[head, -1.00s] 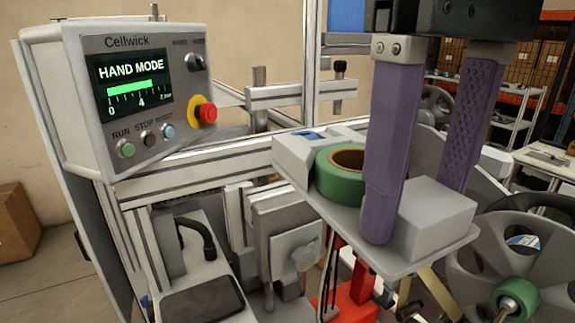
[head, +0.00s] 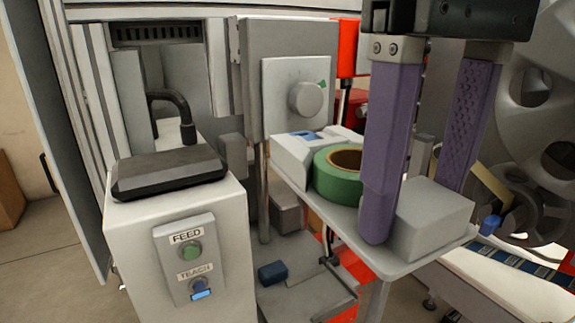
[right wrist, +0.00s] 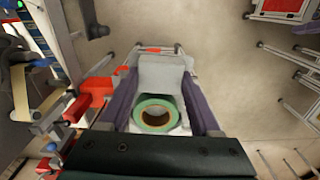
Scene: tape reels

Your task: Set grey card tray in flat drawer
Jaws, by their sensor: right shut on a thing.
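A green tape roll (head: 336,190) lies on the tray, beside a raised pale end with a blue patch. In the right wrist view, the tray (right wrist: 163,72) and the green tape roll (right wrist: 155,113) show between the fingers. I cannot make out a flat drawer. My left gripper is not in view.
A white cabinet (head: 140,245) with FEED and TEACH buttons stands at left, a black pad on top. A grey machine panel with a round knob (head: 306,99) is behind the tray. Large grey reels (head: 535,75) are at right. Bare floor shows at lower left.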

